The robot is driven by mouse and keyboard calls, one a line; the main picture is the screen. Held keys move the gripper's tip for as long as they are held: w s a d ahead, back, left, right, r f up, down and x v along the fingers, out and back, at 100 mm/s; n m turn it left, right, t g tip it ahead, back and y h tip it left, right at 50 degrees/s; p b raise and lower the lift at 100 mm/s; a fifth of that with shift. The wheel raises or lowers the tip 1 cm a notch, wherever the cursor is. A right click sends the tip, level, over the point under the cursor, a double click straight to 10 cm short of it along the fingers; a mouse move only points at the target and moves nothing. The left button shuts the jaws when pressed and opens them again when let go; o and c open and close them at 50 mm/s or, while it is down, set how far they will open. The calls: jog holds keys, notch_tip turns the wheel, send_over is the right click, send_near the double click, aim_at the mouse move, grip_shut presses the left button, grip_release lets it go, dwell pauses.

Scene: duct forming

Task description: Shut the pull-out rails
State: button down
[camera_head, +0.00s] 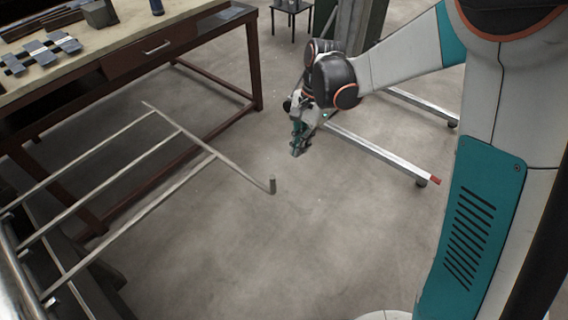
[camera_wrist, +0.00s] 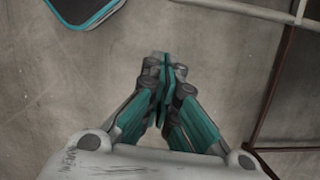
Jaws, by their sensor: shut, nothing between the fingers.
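The pull-out rails (camera_head: 108,214) stand extended from a machine at the lower left of the head view. They are several pale bars joined by a long crossbar (camera_head: 208,148), with a short upright peg (camera_head: 272,185) at its right end. Part of a pale bar (camera_wrist: 252,10) shows at the top right of the wrist view. My gripper (camera_head: 297,150) is shut and empty, pointing down, to the right of and beyond the peg. It is apart from the rails. In the wrist view my gripper's fingertips (camera_wrist: 164,68) meet over bare floor.
A workbench (camera_head: 190,42) with a drawer and metal parts on top stands at the upper left. A metal floor bar with a red end (camera_head: 385,157) lies to the right of my gripper. A small dark stool (camera_head: 292,8) is at the back. The floor between rails and my base is clear.

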jog(key=s+a+f+b, duration=0.4)
jog(key=a+f, duration=0.1)
jog(key=f, duration=0.4)
jog(key=shift+s, duration=0.2)
dwell(0.3)
